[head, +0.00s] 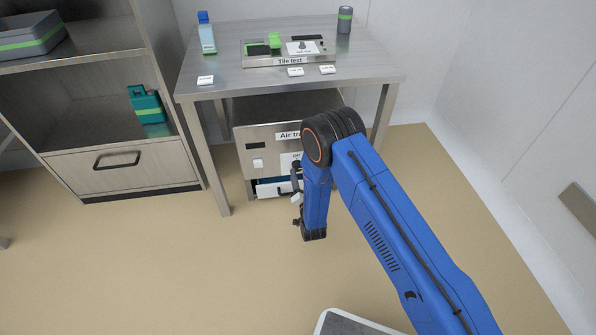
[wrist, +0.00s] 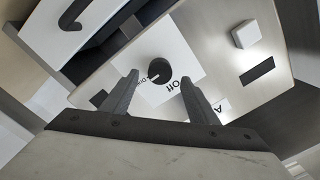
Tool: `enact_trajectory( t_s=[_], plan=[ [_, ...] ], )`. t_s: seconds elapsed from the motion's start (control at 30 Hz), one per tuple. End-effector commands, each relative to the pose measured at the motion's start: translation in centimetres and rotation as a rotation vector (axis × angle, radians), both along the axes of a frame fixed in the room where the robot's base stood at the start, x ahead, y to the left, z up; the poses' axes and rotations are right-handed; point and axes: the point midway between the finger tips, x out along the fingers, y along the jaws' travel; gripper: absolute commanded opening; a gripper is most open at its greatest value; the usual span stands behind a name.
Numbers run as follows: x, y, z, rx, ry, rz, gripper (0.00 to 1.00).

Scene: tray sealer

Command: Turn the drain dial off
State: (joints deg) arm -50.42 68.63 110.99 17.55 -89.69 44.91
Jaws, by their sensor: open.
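The drain dial (wrist: 160,70) is a round black knob on a white label panel (wrist: 192,62) with the word "Off" and a second word partly hidden. A small light mark on the knob points down-left in the wrist view, away from "Off". My gripper (wrist: 160,78) is open, with its two fingers apart on either side of the dial's lower part in the picture. I cannot tell whether they touch it. In the head view the dial is hidden behind my arm, and only part of its machine's front (head: 240,137) shows.
A white square button (wrist: 246,34) and a dark display (wrist: 257,72) sit on the same front. The table (head: 225,85) stands above the machine. The floor in front is clear.

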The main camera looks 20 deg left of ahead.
Motion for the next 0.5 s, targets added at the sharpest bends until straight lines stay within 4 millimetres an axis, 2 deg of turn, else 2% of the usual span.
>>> enact_trajectory(
  t_s=[0.2,0.5],
  plan=[
    [2.7,1.7,0.0,0.0,-0.001,-0.001,0.54],
    [4.1,2.6,0.0,0.0,0.001,0.001,0.54]
  ],
)
